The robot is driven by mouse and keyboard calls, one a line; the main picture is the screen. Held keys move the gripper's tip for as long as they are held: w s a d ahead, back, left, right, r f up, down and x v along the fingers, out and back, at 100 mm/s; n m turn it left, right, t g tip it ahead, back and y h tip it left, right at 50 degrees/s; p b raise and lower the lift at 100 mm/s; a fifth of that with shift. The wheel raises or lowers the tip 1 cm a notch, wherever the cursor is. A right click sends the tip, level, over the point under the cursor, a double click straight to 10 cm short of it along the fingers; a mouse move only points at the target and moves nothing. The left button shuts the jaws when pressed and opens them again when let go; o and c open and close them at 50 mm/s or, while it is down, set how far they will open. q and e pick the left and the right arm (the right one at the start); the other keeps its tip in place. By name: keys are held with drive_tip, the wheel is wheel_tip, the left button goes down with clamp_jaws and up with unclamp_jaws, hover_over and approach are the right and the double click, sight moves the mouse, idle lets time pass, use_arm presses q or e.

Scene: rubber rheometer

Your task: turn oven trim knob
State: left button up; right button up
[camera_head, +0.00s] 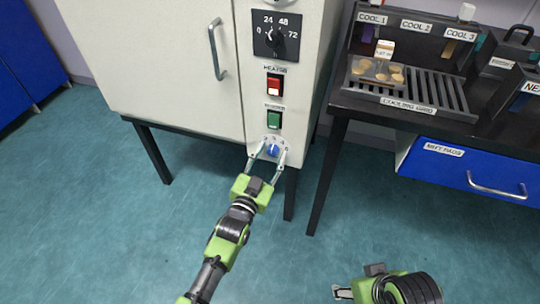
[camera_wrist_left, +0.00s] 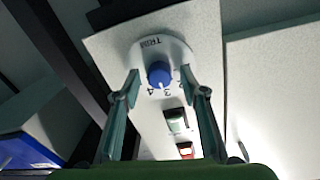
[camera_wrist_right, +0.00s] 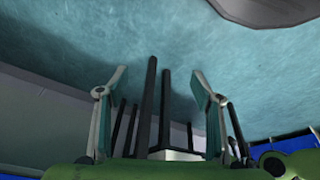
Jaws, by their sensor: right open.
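The oven (camera_head: 180,60) is a white cabinet on dark legs. Its blue trim knob (camera_head: 273,150) sits low on the front control strip, on a pale round dial. In the left wrist view the knob (camera_wrist_left: 159,74) shows between the fingers, with the word TRIM and numbers on the dial. My left gripper (camera_head: 267,153) is open, with its fingertips on either side of the dial; the fingers look apart from the knob. In the left wrist view the left gripper (camera_wrist_left: 166,85) also shows open. My right gripper (camera_wrist_right: 158,85) is open and empty, over the floor.
Above the trim knob are a green switch (camera_head: 274,118), a red switch (camera_head: 274,85) and a black timer dial (camera_head: 277,37). A dark bench with a cooling grid (camera_head: 420,92) and a blue drawer (camera_head: 465,170) stands to the right. The floor in front is clear.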

use_arm(q)
drive_tip(key=c, duration=1.1)
drive_tip(key=shift+n, duration=0.4)
use_arm(e)
drive_tip(key=shift+r, duration=0.2)
use_arm(q)
drive_tip(key=shift+n+p, duration=0.3)
drive_tip(key=shift+p, duration=0.05)
drive_tip(key=shift+n, duration=0.7)
drive_tip(key=shift+n+p, duration=0.4)
drive_tip(key=shift+n, duration=0.4)
drive_tip(key=shift+a+f+n, duration=0.1)
drive_tip(key=shift+n, duration=1.6)
use_arm(e)
drive_tip(key=shift+x, duration=2.55)
drive_tip(key=shift+s+f, duration=0.1)
drive_tip(key=shift+s, duration=0.1)
